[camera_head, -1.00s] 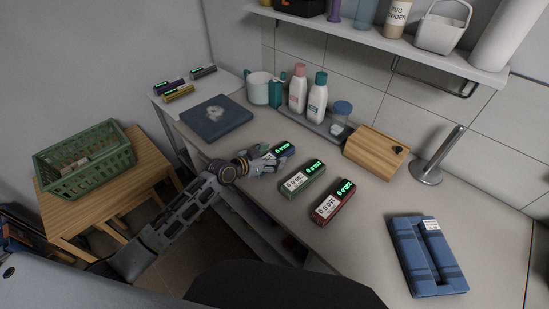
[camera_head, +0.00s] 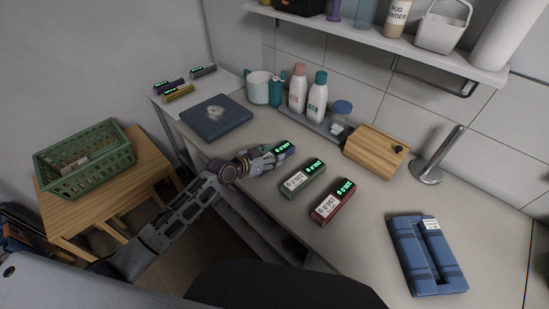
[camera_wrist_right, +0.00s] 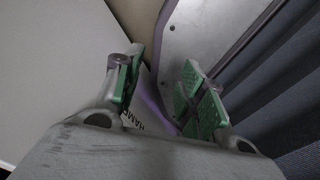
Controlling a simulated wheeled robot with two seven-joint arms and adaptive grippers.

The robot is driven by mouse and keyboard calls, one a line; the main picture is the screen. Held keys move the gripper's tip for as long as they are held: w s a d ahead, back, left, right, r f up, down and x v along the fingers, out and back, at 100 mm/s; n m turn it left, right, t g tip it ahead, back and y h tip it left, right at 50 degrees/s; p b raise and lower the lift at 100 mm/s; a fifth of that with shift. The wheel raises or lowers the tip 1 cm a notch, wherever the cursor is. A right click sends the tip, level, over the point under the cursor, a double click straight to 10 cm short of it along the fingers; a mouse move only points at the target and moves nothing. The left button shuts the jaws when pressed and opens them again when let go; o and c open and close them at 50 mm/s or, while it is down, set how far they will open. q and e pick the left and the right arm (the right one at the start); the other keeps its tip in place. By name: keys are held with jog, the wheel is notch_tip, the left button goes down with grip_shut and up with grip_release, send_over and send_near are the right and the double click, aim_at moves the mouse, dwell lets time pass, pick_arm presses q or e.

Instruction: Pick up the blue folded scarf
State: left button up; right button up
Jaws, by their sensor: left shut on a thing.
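The blue folded scarf (camera_head: 407,255) lies at the right front of the counter, with a white label near its far end. My left gripper (camera_head: 277,156) is well to its left, shut on a small dark blue block with a green display (camera_head: 286,147). The fingers partly hide the block, and I cannot tell whether it touches the counter. My right gripper shows only in the right wrist view (camera_wrist_right: 160,88), with its green-padded fingers apart and nothing seen between them. The scarf is not in that view.
A green block (camera_head: 302,178) and a red block (camera_head: 332,202) lie between my left gripper and the scarf. A wooden box (camera_head: 372,150) and a metal stand (camera_head: 428,174) are behind. A green basket (camera_head: 85,160) sits on a wooden stool at left. Counter around the scarf is clear.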

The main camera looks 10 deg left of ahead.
aim_at(272, 155)
pick_arm(q)
jog(key=shift+r, duration=0.15)
grip_shut()
jog(key=shift+w, duration=0.1)
jog(key=shift+r, duration=0.1)
notch_tip(272, 155, up, 10)
jog(key=shift+b, duration=0.3)
